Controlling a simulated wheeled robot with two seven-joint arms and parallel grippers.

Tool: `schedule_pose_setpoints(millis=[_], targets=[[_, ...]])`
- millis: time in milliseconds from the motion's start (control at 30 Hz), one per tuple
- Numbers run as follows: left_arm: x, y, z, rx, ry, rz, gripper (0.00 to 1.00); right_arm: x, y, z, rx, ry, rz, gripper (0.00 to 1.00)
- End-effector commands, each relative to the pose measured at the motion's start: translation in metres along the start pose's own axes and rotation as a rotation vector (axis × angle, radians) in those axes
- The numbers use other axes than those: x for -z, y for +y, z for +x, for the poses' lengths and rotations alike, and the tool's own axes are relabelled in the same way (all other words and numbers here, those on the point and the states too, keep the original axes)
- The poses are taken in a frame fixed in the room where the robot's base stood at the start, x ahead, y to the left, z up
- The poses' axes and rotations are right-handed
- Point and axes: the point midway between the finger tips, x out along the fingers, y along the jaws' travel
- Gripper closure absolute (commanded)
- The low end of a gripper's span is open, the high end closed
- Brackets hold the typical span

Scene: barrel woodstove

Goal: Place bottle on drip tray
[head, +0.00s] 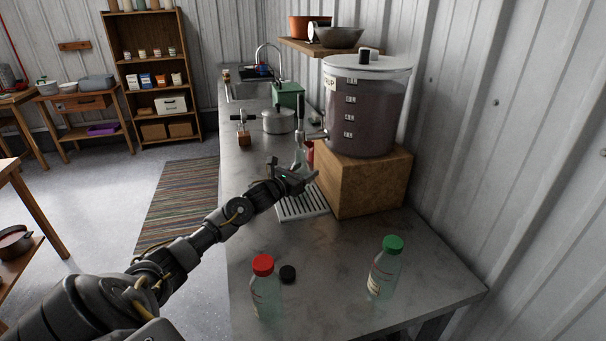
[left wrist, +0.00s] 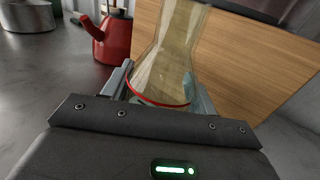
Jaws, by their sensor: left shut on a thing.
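My left gripper (head: 297,176) reaches in over the counter near the drip tray. It is shut on a clear bottle (head: 299,157), seen just behind the fingers and close to the dispenser's tap. In the left wrist view the bottle (left wrist: 172,50) stands between the fingers, with a red ring low on it. The slatted drip tray (head: 302,208) lies on the counter in front of the wooden block. My gripper hides its far part, and I cannot tell whether the bottle touches it. My right gripper is not in view.
The large dispenser (head: 362,105) stands on a wooden block (head: 370,185). A red-capped bottle (head: 265,290), a black cap (head: 288,274) and a green-capped bottle (head: 384,270) are on the near counter. A red kettle (left wrist: 112,40) and a pot (head: 278,122) stand beyond.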

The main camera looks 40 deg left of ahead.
Motion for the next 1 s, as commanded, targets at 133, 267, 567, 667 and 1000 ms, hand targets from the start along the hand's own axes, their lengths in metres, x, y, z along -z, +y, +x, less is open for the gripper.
schedule_pose_setpoints(millis=[133,267,567,667,1000], targets=[[0.012,0.000,0.002,-0.001,0.002,-0.002,0.71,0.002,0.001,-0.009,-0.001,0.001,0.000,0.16],[0.015,0.000,0.002,0.000,-0.001,0.001,0.71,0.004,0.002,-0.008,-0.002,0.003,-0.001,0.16],[0.019,0.000,0.002,0.000,0.001,0.001,0.40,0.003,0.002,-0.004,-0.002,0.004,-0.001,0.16],[0.018,0.000,0.002,0.000,0.001,0.001,0.27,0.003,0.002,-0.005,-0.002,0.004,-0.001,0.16],[0.017,0.000,0.002,0.000,0.001,0.001,0.20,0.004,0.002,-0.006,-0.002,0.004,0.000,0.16]])
